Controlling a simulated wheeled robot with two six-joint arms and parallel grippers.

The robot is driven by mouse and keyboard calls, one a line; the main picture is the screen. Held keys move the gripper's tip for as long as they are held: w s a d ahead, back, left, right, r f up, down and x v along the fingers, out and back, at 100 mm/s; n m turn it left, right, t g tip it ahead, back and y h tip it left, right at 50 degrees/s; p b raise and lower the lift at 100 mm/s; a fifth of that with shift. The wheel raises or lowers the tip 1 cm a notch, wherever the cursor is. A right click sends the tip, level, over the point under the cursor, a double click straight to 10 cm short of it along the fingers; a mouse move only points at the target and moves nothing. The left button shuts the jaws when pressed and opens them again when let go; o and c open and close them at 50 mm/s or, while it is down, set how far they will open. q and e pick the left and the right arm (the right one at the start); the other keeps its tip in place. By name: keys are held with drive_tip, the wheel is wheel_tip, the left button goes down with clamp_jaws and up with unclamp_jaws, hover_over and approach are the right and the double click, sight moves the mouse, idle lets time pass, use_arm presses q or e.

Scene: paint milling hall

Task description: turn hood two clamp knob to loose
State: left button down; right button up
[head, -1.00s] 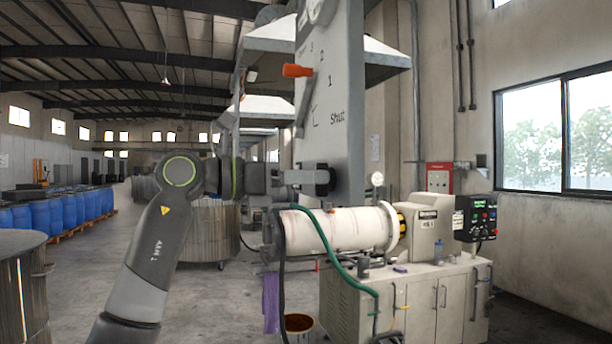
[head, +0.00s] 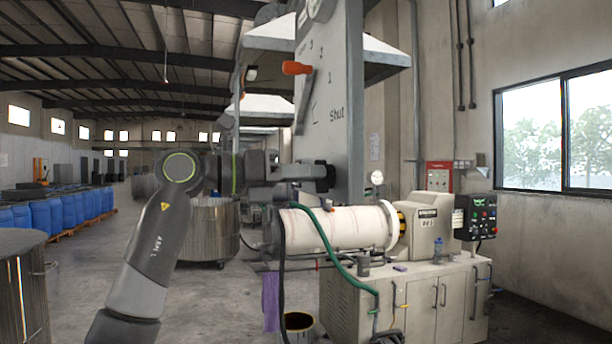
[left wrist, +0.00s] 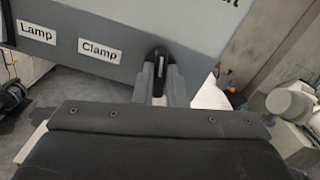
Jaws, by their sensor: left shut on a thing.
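The grey hood panel (head: 345,135) stands upright in the middle of the head view. In the left wrist view my two grey fingers (left wrist: 161,78) close around the dark knob (left wrist: 159,60), just right of the "Clamp" label (left wrist: 100,50). The fingers hide much of the knob, and I cannot read its setting. My right gripper is in neither view.
A lever with an orange handle (head: 296,68) sits higher on the panel, beside the marks and "Shut". Below the knob is a mill with a white cylinder (head: 335,228), a green hose (head: 335,258) and a cabinet (head: 420,300). A steel drum (head: 212,230) stands behind my arm.

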use_arm(q)
drive_tip(key=shift+w+a+f+n+b, duration=0.1)
drive_tip(key=shift+n+b, duration=0.35)
drive_tip(key=shift+n, duration=3.25)
drive_tip(key=shift+w+f+n+b, duration=0.1)
drive_tip(key=shift+n+b, duration=0.35)
drive_tip(key=shift+n, duration=3.25)
drive_tip(key=c, duration=1.5)
unclamp_jaws()
drive_tip(key=shift+o, duration=0.2)
drive_tip(key=shift+a+f, duration=0.1)
drive_tip(key=b+v, duration=0.5)
drive_tip(key=v, duration=1.2)
